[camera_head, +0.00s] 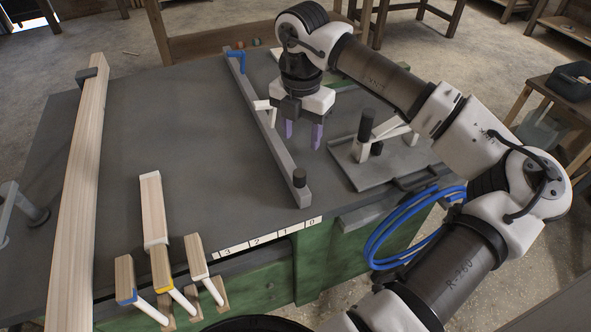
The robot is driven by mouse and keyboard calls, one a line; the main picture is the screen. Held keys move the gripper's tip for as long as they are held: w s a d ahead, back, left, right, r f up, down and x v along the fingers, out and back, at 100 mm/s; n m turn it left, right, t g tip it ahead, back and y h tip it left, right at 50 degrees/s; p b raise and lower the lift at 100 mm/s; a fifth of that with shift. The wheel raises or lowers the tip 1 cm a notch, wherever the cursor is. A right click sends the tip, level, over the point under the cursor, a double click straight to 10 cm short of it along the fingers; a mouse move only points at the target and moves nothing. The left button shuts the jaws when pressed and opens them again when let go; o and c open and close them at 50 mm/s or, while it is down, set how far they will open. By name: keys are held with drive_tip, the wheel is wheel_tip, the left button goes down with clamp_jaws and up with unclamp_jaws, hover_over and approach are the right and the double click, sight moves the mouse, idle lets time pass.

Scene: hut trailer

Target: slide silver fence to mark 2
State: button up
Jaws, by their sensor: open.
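The silver fence (262,125) is a long grey bar lying across the dark table. A blue piece (237,60) sits at its far end and a black knob (299,178) at its near end. A small white handle-like piece (262,105) stands at its middle. The number strip (268,238) on the front edge reads 3, 2, 1, 0 from left to right. The fence's near end is behind the strip, nearest the 0. My gripper (303,133) points down with purple fingers apart and empty, just right of the fence's middle and the white piece.
A grey plate (385,165) with a black-topped post and white lever stands to the right. A long wooden beam (80,190) lies on the left. Several wooden-handled tools (152,205) are at the front left. The tabletop between beam and fence is clear.

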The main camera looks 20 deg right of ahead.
sight(299, 173)
wheel_tip(299, 173, down, 13)
drive_tip(key=p, duration=0.3)
drive_tip(key=shift+a+r, duration=0.1)
drive_tip(key=shift+c, duration=0.2)
clamp_jaws()
